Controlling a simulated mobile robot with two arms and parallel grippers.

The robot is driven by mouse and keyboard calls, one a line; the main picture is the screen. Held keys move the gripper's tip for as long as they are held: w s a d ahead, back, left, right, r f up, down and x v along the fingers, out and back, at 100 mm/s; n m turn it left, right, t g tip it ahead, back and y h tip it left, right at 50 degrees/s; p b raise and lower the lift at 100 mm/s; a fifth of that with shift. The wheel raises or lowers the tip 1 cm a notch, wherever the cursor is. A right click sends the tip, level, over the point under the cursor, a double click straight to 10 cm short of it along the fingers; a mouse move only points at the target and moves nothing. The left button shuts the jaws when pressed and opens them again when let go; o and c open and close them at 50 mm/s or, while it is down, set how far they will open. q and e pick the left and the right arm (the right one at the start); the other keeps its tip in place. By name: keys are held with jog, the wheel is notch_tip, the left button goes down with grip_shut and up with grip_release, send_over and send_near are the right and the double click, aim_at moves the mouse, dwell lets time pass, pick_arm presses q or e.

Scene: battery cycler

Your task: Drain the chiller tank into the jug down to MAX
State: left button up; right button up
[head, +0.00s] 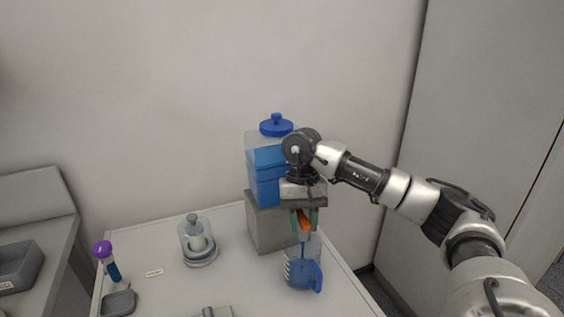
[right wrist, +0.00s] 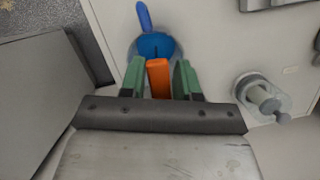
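The chiller tank (head: 264,172), with a blue lid and blue liquid inside, stands on a grey stand (head: 268,228). My right gripper (head: 304,222) reaches down in front of it, its green fingers close on both sides of the orange tap lever (head: 305,225). In the right wrist view, my right gripper (right wrist: 158,82) has the orange lever (right wrist: 158,76) between its fingers. A thin blue stream falls into the clear jug (head: 292,262), which has a blue handle and holds blue liquid. The jug's MAX mark is too small to read. My left gripper is out of view.
A glass vessel on a round grey base (head: 200,258) stands left of the stand. A purple-capped tube (head: 102,250) and a small grey tray (head: 118,303) are at the table's left. A wall panel rises at right.

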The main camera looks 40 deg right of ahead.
jog(key=shift+o, duration=0.3)
jog(key=shift+w+a, duration=0.35)
jog(key=o, duration=0.8)
jog(key=m, duration=0.1)
jog(key=w+a+m, duration=0.1)
jog(key=m, duration=0.1)
jog(key=a+m+t+y, duration=0.1)
jog(key=m, duration=0.1)
jog(key=shift+w+a+f, duration=0.15)
jog(key=shift+w+f, duration=0.05)
jog(key=shift+w, duration=0.2)
jog(key=shift+c, duration=0.2)
jog(key=shift+w+a+m, duration=0.15)
jog(key=shift+a+m, duration=0.15)
jog(key=shift+m, duration=0.2)
jog(key=c, duration=0.4)
jog(key=shift+w+a+r, duration=0.1)
jog(key=shift+w+a, duration=0.1)
jog(key=shift+a, duration=0.15)
jog(key=c, duration=0.4)
jog(key=shift+d+r, duration=0.1)
jog(key=shift+d, duration=0.15)
